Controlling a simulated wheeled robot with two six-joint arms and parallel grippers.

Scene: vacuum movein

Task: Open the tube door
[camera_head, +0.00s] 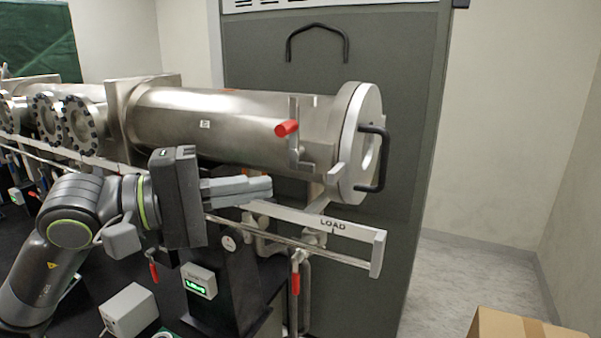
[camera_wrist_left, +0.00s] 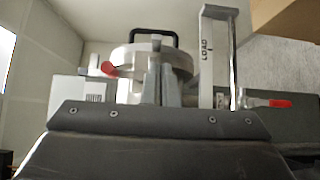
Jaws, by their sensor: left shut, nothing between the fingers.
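The tube door (camera_head: 358,143) is a thick round metal flange on the right end of the steel tube (camera_head: 230,122). It sits against the tube end, with a black handle (camera_head: 384,158) on its outer face. A latch lever with a red grip (camera_head: 287,128) stands on the tube's side near the door. My left gripper (camera_head: 272,188) is shut and empty, below and left of the door, apart from the lever in the picture. In the left wrist view the fingers (camera_wrist_left: 158,82) point toward the door (camera_wrist_left: 126,55), its handle (camera_wrist_left: 150,36) and the red grip (camera_wrist_left: 109,70). My right gripper is out of view.
A rail marked LOAD (camera_head: 325,222) runs below the tube, with red-handled valves (camera_head: 295,282) under it. A grey cabinet (camera_head: 400,80) stands behind. A cardboard box (camera_head: 520,325) is at the lower right. The floor right of the door is clear.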

